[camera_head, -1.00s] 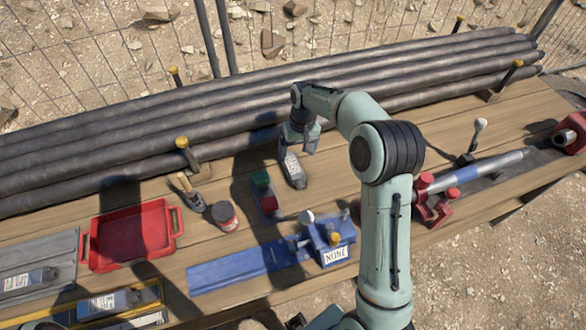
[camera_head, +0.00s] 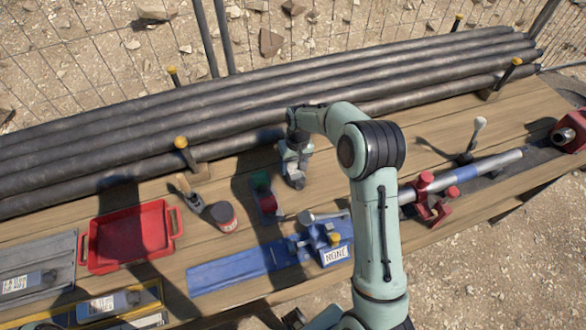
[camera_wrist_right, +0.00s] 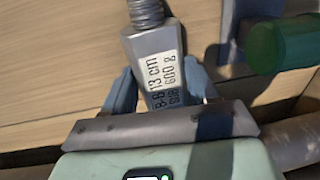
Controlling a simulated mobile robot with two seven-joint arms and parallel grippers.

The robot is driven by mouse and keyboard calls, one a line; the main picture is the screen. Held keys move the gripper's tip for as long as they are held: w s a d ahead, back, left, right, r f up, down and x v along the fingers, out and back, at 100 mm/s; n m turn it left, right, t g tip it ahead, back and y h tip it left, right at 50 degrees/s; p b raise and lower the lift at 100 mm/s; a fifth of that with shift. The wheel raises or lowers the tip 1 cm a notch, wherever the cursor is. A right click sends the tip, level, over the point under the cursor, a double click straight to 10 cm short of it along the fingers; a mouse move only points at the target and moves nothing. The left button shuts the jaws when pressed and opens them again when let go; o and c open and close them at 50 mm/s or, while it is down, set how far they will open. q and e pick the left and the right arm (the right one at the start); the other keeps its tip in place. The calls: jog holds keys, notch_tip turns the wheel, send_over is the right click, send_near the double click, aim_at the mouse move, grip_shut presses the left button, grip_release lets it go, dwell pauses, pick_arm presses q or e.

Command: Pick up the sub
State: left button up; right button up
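The sub rests on the wooden table. My left gripper is not in view.
A green-and-red piece (camera_head: 263,190) stands just left of the sub; its green part (camera_wrist_right: 285,42) is close in the wrist view. A blue stand (camera_head: 230,270) is in front. A red tray (camera_head: 88,252) lies left. Black pipes (camera_head: 120,145) run behind.

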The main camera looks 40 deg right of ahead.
grip_shut()
jog(key=shift+w, duration=0.1)
jog(key=shift+r, duration=0.15)
